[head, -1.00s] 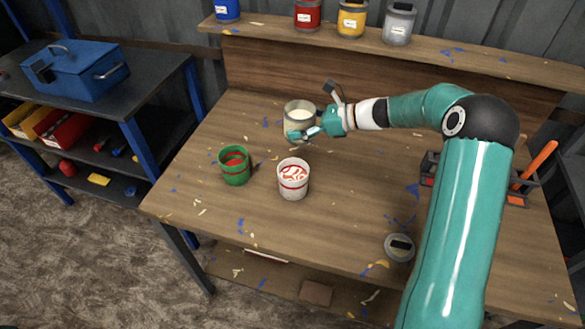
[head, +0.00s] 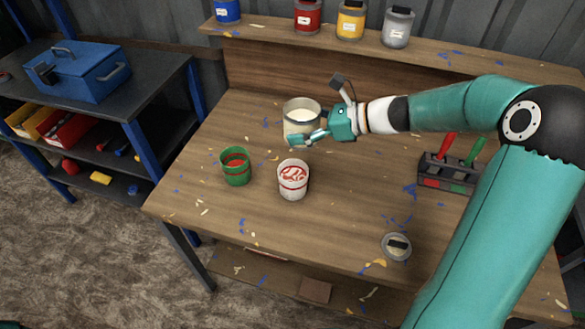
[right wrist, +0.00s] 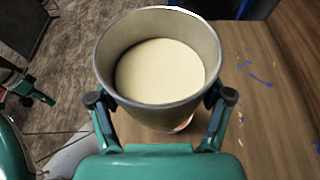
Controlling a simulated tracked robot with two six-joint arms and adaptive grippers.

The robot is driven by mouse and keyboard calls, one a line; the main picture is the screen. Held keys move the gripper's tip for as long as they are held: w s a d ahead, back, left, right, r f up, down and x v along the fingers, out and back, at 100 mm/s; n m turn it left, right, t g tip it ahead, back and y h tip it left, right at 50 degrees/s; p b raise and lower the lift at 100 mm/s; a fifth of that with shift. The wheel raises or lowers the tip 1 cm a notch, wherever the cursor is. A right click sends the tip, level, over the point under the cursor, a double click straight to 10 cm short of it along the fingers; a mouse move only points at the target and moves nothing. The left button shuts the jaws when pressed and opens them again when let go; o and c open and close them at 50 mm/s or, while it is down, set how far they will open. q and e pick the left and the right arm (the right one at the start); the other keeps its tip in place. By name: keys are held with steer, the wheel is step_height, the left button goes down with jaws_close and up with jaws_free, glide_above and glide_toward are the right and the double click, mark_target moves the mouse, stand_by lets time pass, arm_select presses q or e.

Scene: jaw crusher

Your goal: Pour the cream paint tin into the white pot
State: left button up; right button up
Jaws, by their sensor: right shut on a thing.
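The cream paint tin (head: 296,129) is a grey metal tin with cream paint inside, behind the white pot in the head view. My right gripper (head: 318,136) is shut around its side. The tin looks roughly upright and a little above the bench. In the right wrist view the tin (right wrist: 150,105) sits between the two fingers, its paint surface below the rim.
A round lid (head: 397,247) lies near the front edge. A brush rack (head: 447,175) is at right. Several tins stand on the back shelf (head: 440,52). The bench middle is clear.

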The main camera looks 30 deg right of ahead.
steer(key=s+a+r+p, duration=0.5)
steer(key=s+a+r, duration=0.2)
steer(key=s+r, duration=0.4)
steer(key=shift+s+r, duration=0.15)
steer(key=shift+r, duration=0.45)
